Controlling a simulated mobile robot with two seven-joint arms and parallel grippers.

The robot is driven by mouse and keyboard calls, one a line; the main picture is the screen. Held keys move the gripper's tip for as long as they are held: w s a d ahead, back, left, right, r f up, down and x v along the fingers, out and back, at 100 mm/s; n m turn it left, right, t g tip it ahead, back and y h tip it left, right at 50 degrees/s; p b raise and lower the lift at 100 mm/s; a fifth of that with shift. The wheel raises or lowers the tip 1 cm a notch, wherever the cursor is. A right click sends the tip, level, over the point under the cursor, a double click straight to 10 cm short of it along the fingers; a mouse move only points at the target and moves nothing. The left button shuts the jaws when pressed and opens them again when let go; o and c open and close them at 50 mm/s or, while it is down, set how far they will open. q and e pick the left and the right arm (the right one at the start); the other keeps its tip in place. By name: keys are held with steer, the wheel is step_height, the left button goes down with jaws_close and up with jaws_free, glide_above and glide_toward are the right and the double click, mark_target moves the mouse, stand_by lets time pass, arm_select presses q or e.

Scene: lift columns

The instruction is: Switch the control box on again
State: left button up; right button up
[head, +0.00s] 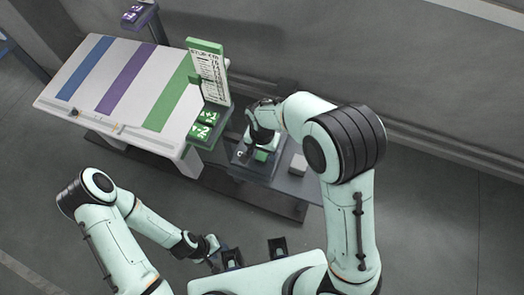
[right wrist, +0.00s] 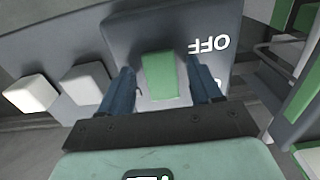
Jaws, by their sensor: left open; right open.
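The control box (right wrist: 150,30) is a grey box with a green switch (right wrist: 162,76) and a white OFF label (right wrist: 208,45), upside down in the right wrist view. In the head view the box (head: 243,172) stands beside the striped table, partly hidden by my right arm, and the green switch (head: 261,156) shows below the gripper. My right gripper (right wrist: 163,90) is open, one finger on each side of the switch. I cannot tell whether it touches it or how the switch is tilted. My left gripper (head: 216,249) is open and empty, low near my base.
A white table (head: 62,88) with blue, purple and green stripes stands at the left. A green sign board (head: 207,68) and green arrow buttons (head: 206,124) stand at its right end. A pale block (head: 298,164) sits right of the box. The floor at right is clear.

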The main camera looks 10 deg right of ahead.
steer(key=shift+f, duration=0.1)
steer(key=c, duration=1)
steer(key=shift+w+d+g+p, duration=0.1)
steer(key=shift+g+p, duration=0.2)
steer(key=shift+c, duration=0.2)
steer(key=g+p, duration=0.1)
steer(key=g+y+p, duration=0.1)
steer(key=y+p, duration=0.1)
steer(key=shift+w+d+r+g, duration=0.2)
steer(key=shift+w+d+g, duration=0.05)
steer(key=shift+w+g, duration=0.15)
steer(key=shift+f+y+p, duration=0.1)
steer(key=shift+y+p, duration=0.2)
arm_select(q)
steer(key=w+r, duration=0.3)
steer(key=r, duration=0.2)
steer(key=shift+w+r, duration=0.15)
steer(key=shift+w, duration=0.25)
steer(key=shift+s, duration=0.1)
arm_select(e)
steer(key=o, duration=1)
steer(key=shift+o, duration=0.2)
